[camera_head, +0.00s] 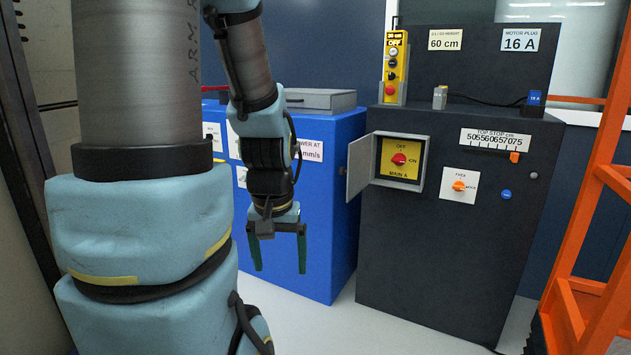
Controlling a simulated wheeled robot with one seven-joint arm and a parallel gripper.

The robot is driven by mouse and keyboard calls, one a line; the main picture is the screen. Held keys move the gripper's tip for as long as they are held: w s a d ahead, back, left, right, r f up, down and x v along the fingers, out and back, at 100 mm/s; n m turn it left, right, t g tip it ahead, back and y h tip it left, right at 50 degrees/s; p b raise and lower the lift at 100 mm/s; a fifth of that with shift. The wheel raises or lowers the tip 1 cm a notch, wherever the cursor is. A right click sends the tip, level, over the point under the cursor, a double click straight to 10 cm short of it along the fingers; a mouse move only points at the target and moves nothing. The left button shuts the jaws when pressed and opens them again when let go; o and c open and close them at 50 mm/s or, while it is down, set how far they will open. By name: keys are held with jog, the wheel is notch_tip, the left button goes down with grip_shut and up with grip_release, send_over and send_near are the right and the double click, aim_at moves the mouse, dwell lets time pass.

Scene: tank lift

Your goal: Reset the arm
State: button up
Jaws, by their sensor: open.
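My gripper (279,255) hangs pointing down at the end of my light blue and grey arm, in front of the blue cabinet (338,215). Its two dark green fingers are spread apart with nothing between them. It is to the left of the dark grey control cabinet (440,255) and appears clear of both cabinets. My arm's large near links fill the left of the view and hide part of the blue cabinet.
The grey cabinet has an open hinged door (361,168) beside a yellow main switch (400,160). A yellow button pendant (395,66) stands on top. An orange frame (585,200) rises at the right. Pale floor (330,330) in front is clear.

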notch_tip(320, 180, up, 30)
jog(key=p, duration=2.7)
jog(key=shift+f, duration=0.25)
